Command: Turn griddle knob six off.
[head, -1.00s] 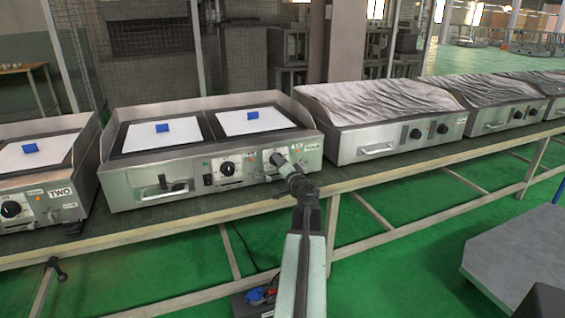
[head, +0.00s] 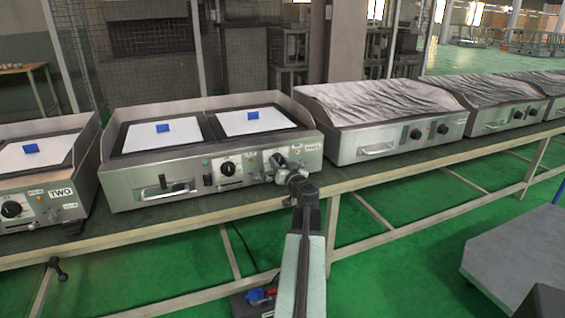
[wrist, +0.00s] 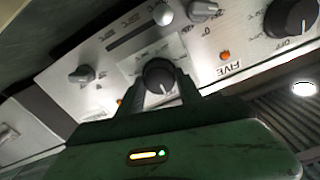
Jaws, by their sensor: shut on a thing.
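In the wrist view, upside down, my gripper (wrist: 162,84) has its two fingers on either side of a round dark knob (wrist: 159,74) with a white pointer line, shut on it. This is the right-hand dial of the double griddle, taken as griddle knob six; its own name label is hidden. The FIVE label (wrist: 233,70) and the other large black dial (wrist: 290,18) lie to the right in that view.
Small silver knobs (wrist: 82,74) and an orange lamp (wrist: 224,55) sit on the panel close to my fingers. A grey cart (head: 515,255) is at lower right.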

